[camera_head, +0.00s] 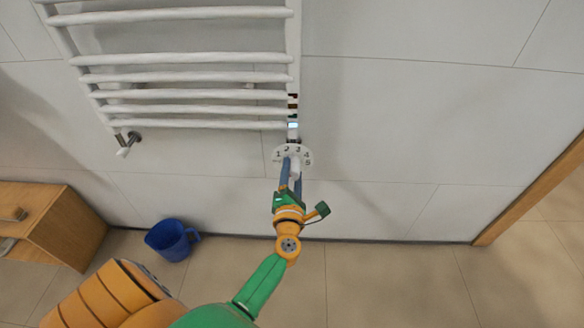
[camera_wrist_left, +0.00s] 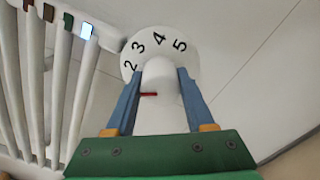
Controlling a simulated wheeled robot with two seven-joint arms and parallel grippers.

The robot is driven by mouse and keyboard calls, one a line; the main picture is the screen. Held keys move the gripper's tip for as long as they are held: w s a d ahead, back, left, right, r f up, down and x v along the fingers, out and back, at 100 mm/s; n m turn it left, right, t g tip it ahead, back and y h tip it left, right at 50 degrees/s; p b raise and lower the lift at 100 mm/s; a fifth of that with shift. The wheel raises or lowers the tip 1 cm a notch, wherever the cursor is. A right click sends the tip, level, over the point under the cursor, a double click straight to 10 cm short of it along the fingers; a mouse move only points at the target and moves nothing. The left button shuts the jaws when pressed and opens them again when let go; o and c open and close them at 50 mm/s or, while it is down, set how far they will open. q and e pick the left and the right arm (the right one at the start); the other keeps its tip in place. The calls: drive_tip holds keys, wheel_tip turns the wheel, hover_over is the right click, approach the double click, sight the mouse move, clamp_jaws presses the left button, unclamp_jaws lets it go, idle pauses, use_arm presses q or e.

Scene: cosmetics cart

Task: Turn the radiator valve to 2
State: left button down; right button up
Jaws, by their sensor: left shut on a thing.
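The radiator valve has a white dial (camera_head: 281,151) below the lower right end of the radiator. In the left wrist view the round dial plate (camera_wrist_left: 187,62) shows black numbers 2, 3, 4 and 5. A white knob (camera_wrist_left: 159,78) sticks out from it, with a short red mark (camera_wrist_left: 148,94) low on it, left of its middle. Which number the mark points at, I cannot tell. My left gripper (camera_head: 291,170) is shut on the knob, one blue finger on each side, also in the left wrist view (camera_wrist_left: 158,85). My right gripper is not in view.
The white towel radiator (camera_head: 190,75) hangs on the tiled wall above the valve, with a pipe fitting (camera_head: 127,143) at its lower left. A blue mug-like container (camera_head: 168,240) and a wooden cabinet (camera_head: 60,225) stand left. A wooden door frame (camera_head: 530,195) is right. Wall right of the valve is clear.

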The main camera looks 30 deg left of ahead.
sight(292, 178)
use_arm(q)
drive_tip(key=shift+m+p, duration=0.35)
drive_tip(key=shift+m, duration=0.65)
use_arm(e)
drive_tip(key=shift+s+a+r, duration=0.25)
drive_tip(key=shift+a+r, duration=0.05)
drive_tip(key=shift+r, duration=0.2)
use_arm(q)
drive_tip(key=shift+f, duration=0.1)
drive_tip(key=shift+c, duration=1.3)
unclamp_jaws()
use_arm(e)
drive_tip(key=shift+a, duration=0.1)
use_arm(q)
drive_tip(key=v, duration=0.7)
drive_tip(key=shift+s+p, duration=0.1)
drive_tip(key=shift+p, duration=0.25)
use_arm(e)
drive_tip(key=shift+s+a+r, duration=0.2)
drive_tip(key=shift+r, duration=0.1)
